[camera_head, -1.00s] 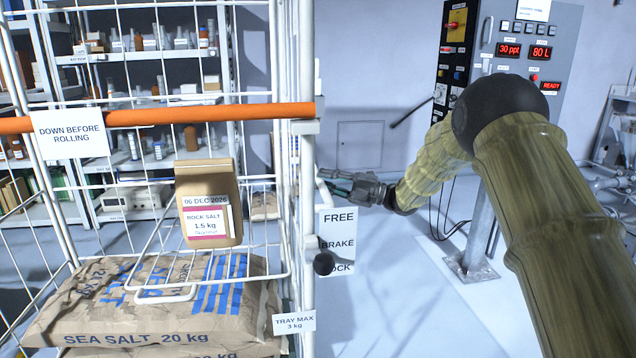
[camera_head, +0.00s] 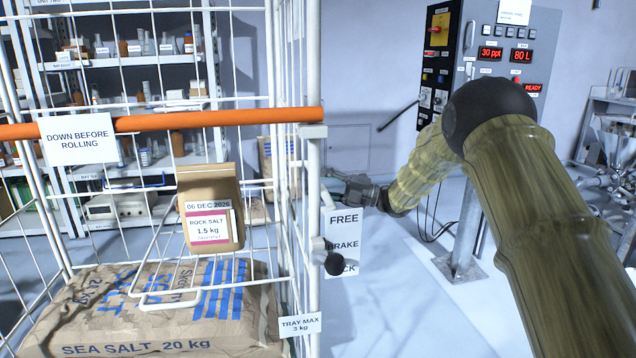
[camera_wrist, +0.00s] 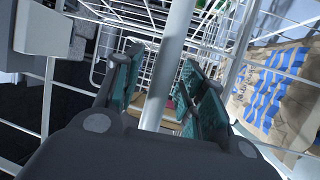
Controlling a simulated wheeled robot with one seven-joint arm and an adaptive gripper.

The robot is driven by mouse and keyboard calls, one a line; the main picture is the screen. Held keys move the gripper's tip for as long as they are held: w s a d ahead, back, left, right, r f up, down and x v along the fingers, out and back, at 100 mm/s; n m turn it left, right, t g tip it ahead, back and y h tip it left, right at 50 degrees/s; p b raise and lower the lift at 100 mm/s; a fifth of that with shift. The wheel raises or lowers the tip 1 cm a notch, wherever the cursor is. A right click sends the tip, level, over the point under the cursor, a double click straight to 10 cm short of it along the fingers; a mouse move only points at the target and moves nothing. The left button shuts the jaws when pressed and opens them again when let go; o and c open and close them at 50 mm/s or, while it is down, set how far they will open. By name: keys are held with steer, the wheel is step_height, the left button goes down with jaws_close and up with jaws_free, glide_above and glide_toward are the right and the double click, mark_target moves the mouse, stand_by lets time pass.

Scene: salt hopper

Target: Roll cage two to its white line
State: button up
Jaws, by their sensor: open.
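A white wire cage (camera_head: 312,205) fills the left of the head view; I see no number on it. An orange bar (camera_head: 225,115) crosses its front with a "DOWN BEFORE ROLLING" card (camera_head: 76,139). A fold-out wire tray (camera_head: 168,303) holds a rock salt bag (camera_head: 208,235). A sea salt sack (camera_head: 150,320) lies below. A black brake knob (camera_head: 334,263) overlaps the word LOCK on the FREE/BRAKE/LOCK card (camera_head: 344,222). My gripper (camera_head: 335,182) is beside the cage's right post. In the wrist view its open fingers (camera_wrist: 158,80) straddle a white post (camera_wrist: 170,65). No white line shows.
Shelves with bottles and boxes (camera_head: 120,50) stand behind the cage. Another paper bag (camera_head: 265,160) shows behind the mesh. A control panel (camera_head: 490,60) on a post with a floor plate (camera_head: 460,268) stands right of centre. Metal equipment (camera_head: 612,165) is at far right. Pale floor (camera_head: 390,310) is clear right of the cage.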

steer(key=v, duration=1.1)
steer(key=shift+d, duration=0.35)
